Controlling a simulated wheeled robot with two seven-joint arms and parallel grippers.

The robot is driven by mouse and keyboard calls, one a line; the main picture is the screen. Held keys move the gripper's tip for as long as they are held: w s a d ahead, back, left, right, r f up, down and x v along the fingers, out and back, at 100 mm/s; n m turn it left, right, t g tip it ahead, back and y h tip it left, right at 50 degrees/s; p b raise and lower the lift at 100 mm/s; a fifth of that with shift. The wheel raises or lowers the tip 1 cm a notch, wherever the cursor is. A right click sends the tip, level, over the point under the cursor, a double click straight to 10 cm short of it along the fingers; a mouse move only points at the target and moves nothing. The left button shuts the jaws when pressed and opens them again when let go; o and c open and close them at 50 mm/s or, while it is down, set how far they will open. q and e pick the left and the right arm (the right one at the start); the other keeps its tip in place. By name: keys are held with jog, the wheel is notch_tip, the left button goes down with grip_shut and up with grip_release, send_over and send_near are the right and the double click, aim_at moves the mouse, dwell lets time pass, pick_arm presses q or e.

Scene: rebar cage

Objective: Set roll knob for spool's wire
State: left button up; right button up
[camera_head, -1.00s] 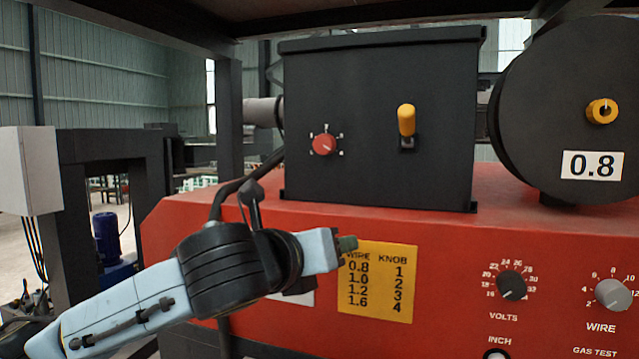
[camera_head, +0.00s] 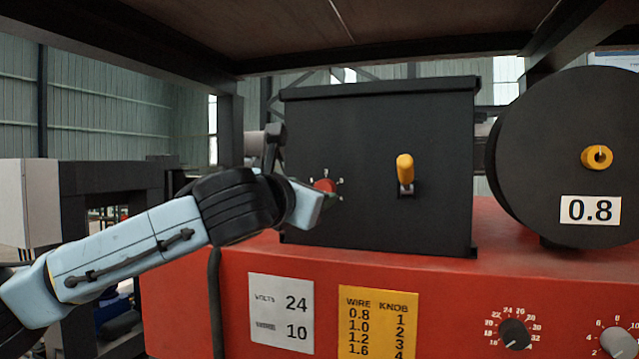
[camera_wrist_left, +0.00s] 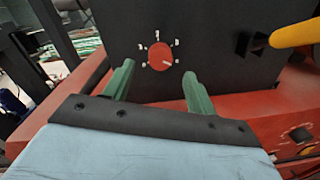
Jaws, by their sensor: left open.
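The red roll knob (camera_head: 325,186) sits on the front of the black feeder box (camera_head: 380,130), with small white marks around its upper side. In the left wrist view the whole knob (camera_wrist_left: 160,57) shows, with a pale pointer line toward its lower right. My left gripper (camera_wrist_left: 158,82) is open, its green fingers apart on either side of the knob and a little below it; I cannot tell whether they touch the box. In the head view it (camera_head: 328,197) partly covers the knob. The black spool (camera_head: 545,165) carries a white 0.8 label (camera_head: 590,210). My right gripper is not in view.
A yellow-handled lever (camera_head: 405,168) sticks out of the box right of the knob. The yellow wire-to-knob chart (camera_head: 378,320) pairs 0.8 with 1. A white sheet (camera_head: 281,313) reads volts 24 and 10. Volts (camera_head: 514,334) and wire (camera_head: 615,341) dials are on the red machine.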

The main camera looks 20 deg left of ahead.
aim_at(322, 189)
pick_arm(q)
jog(key=shift+w+d+p, duration=0.15)
jog(key=shift+w+p, duration=0.15)
jog(key=shift+w, duration=1.05)
jog(key=shift+w+d+p, duration=0.1)
jog(key=shift+w+p, duration=0.15)
jog(key=shift+w, duration=1.05)
jog(key=c, duration=1)
